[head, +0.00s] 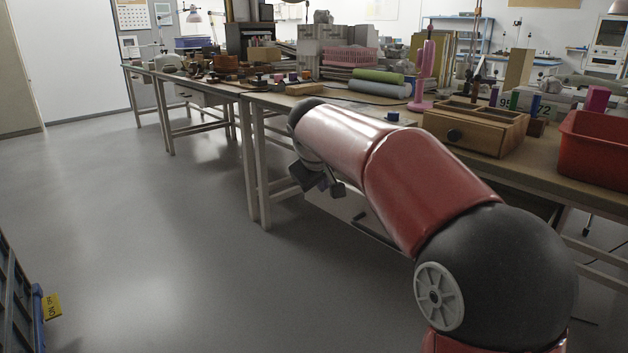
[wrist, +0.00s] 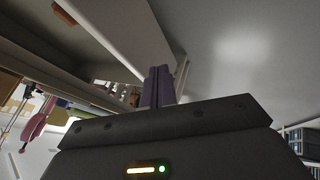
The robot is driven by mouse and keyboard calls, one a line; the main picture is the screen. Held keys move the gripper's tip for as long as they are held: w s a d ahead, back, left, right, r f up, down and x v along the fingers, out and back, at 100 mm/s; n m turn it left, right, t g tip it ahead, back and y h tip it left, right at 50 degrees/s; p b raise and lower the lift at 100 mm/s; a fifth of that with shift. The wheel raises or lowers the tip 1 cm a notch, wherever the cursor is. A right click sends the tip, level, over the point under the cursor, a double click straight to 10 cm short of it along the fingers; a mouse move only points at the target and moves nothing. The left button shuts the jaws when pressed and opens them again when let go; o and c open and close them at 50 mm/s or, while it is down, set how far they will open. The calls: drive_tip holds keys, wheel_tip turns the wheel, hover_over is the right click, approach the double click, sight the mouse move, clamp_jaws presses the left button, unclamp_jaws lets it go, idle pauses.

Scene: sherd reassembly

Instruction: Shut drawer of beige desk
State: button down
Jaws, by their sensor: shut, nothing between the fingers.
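The beige desk (head: 258,170) runs along the right side of the head view, with pale legs and a cluttered top. Its drawer (head: 350,207) shows below the top as a pale front with a dark bar handle (head: 368,230); my arm covers much of it. In the wrist view, the drawer's pale front panel (wrist: 128,32) and grey inside show at upper left, so it stands open. A brown piece (wrist: 65,14) lies in it. My gripper (wrist: 157,86) is shut and empty, close to the outer side of the front; contact cannot be told. It also shows in the head view (head: 336,190).
A small wooden box with a dark knob (head: 475,127) and a red bin (head: 596,150) stand on the desk top. Other tables (head: 172,110) continue to the back left. The grey floor (head: 150,220) is clear.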

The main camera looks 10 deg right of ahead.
drive_tip(key=shift+w+d, duration=0.6)
drive_tip(key=shift+d, duration=0.25)
drive_tip(key=w+d+p, duration=0.4)
drive_tip(key=d, duration=0.1)
drive_tip(key=w+d+p, duration=0.4)
drive_tip(key=d, duration=0.2)
drive_tip(key=w+d+p, duration=0.4)
drive_tip(key=d, duration=0.2)
drive_tip(key=shift+w+d+r, duration=0.1)
drive_tip(key=shift+w+d, duration=0.15)
drive_tip(key=shift+w, duration=0.1)
drive_tip(key=shift+w+d+p, duration=0.3)
drive_tip(key=shift+d+p, duration=0.1)
drive_tip(key=shift+d, duration=0.05)
drive_tip(key=shift+a, duration=0.1)
